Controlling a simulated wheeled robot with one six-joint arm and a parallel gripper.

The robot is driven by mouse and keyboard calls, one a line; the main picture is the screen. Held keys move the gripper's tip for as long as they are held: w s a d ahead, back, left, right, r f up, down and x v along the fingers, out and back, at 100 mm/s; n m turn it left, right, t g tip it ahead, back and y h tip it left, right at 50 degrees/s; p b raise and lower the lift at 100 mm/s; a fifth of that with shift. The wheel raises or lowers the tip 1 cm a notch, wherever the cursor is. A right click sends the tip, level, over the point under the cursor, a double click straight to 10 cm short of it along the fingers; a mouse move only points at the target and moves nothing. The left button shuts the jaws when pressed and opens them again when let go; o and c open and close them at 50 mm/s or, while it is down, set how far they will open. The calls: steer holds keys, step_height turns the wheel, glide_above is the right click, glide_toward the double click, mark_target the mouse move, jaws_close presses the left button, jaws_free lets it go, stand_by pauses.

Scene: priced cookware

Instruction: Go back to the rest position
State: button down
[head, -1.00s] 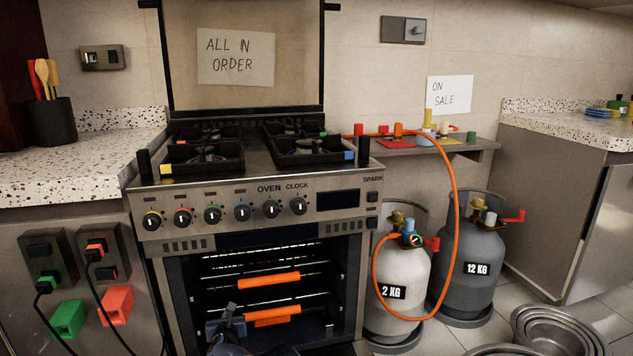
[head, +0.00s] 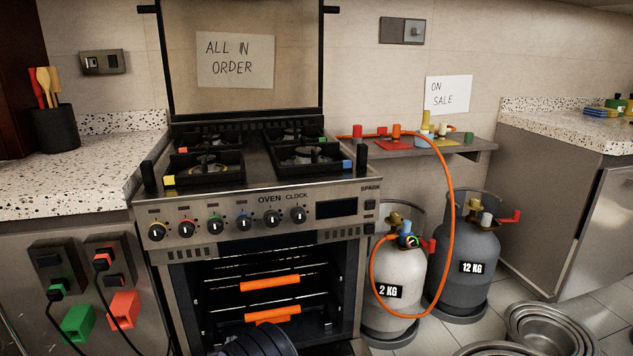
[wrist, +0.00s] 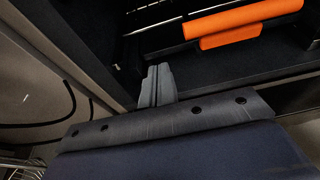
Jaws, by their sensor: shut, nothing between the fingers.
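My gripper (wrist: 158,86) shows in the wrist view as grey fingers closed together with nothing between them. It is in front of the open oven, apart from the orange-handled racks. In the head view the fingers are hidden; only a dark rounded part of my arm shows at the bottom edge, before the oven (head: 270,262). The upper orange rack handle (head: 270,283) and a lower orange handle (head: 270,316) are inside the oven. An orange handle (wrist: 240,18) also shows at the top of the wrist view.
A light gas cylinder (head: 395,270) and a dark one (head: 468,260) stand right of the stove, with an orange hose (head: 450,220) looping around. Round metal pans (head: 550,328) lie on the floor at the right. Sockets with cables (head: 110,262) are at the left.

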steer(key=shift+v, duration=1.35)
steer(key=shift+r+p, duration=0.1)
steer(key=shift+p, duration=0.2)
